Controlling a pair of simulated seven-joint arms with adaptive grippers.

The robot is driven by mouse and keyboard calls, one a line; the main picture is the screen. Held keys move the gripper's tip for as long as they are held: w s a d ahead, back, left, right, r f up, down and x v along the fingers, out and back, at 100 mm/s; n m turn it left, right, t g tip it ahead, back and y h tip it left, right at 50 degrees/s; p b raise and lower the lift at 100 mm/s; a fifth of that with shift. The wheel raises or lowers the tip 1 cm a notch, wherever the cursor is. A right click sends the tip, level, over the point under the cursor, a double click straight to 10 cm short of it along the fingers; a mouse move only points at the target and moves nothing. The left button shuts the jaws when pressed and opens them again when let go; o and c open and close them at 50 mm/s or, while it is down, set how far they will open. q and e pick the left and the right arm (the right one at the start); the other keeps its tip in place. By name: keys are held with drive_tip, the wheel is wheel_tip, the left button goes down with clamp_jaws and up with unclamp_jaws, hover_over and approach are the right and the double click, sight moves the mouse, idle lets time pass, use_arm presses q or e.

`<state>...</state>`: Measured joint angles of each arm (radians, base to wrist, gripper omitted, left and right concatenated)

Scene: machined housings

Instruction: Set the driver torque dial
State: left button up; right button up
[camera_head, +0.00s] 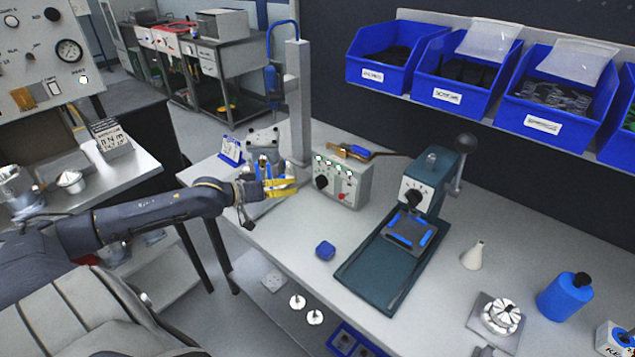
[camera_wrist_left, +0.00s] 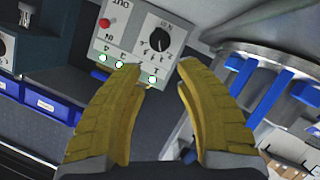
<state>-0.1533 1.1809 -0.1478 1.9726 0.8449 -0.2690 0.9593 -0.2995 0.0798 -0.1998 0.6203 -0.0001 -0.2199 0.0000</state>
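A grey control box (camera_head: 343,182) stands on the bench with a black dial (camera_head: 321,182), a red button (camera_head: 341,197) and several small lit lamps on its face. In the left wrist view the same dial (camera_wrist_left: 158,41) has a scale around it, too small to read, and the red button (camera_wrist_left: 104,23) is to its left. My left gripper (camera_head: 293,187) has yellow fingers and is just left of the box. In the wrist view the fingers (camera_wrist_left: 160,72) are open and empty, apart from the dial. My right gripper is not in view.
A green press (camera_head: 375,262) with its own black dial (camera_head: 413,196) stands right of the box. A blue block (camera_head: 325,250) lies in front. A metal fixture with blue parts (camera_wrist_left: 250,85) is close to my left gripper. Blue bins (camera_head: 465,65) hang behind.

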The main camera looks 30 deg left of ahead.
sight(316, 182)
use_arm(q)
drive_tip(key=shift+x, duration=6.3)
drive_tip(key=shift+d, duration=0.1)
drive_tip(key=shift+s, duration=0.1)
clamp_jaws()
